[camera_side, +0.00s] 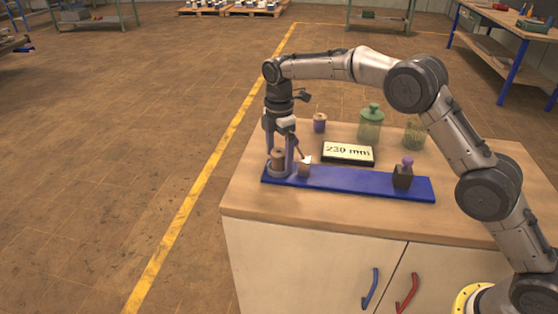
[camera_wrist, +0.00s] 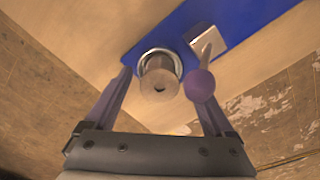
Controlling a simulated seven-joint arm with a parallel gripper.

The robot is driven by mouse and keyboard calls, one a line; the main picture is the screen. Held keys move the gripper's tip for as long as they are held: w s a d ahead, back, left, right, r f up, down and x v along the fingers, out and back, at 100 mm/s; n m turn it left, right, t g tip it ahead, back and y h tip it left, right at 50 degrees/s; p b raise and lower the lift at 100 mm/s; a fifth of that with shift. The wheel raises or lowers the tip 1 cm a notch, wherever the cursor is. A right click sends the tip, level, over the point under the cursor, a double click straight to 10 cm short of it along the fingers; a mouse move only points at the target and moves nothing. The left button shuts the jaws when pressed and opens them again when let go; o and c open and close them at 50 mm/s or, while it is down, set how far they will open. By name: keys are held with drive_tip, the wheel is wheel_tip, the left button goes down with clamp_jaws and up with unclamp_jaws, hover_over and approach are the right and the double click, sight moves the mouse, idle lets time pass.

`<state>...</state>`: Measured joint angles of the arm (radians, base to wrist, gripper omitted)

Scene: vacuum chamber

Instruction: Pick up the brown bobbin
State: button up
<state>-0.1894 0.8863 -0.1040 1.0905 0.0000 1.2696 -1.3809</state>
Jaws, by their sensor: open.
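The brown bobbin (camera_side: 278,160) stands upright at the left end of the blue base plate (camera_side: 345,182). In the wrist view the bobbin (camera_wrist: 159,80) shows from above, with a small centre hole and a pale ring around its foot. My gripper (camera_side: 280,170) is open and points down, its purple fingers on either side of the bobbin. In the wrist view the fingers (camera_wrist: 162,100) are spread with the bobbin between them in the picture. Whether they touch it cannot be told.
A small block (camera_wrist: 207,40) with a purple-knobbed lever (camera_wrist: 199,85) stands close to the bobbin, near the right finger. A dark block (camera_side: 403,177) is at the plate's right end. Behind are a display (camera_side: 348,152), green jar (camera_side: 370,125), glass jar (camera_side: 414,135) and purple-brown spool (camera_side: 320,123).

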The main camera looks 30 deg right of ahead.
drive_tip(key=shift+f, duration=0.15)
clamp_jaws()
idle(0.4)
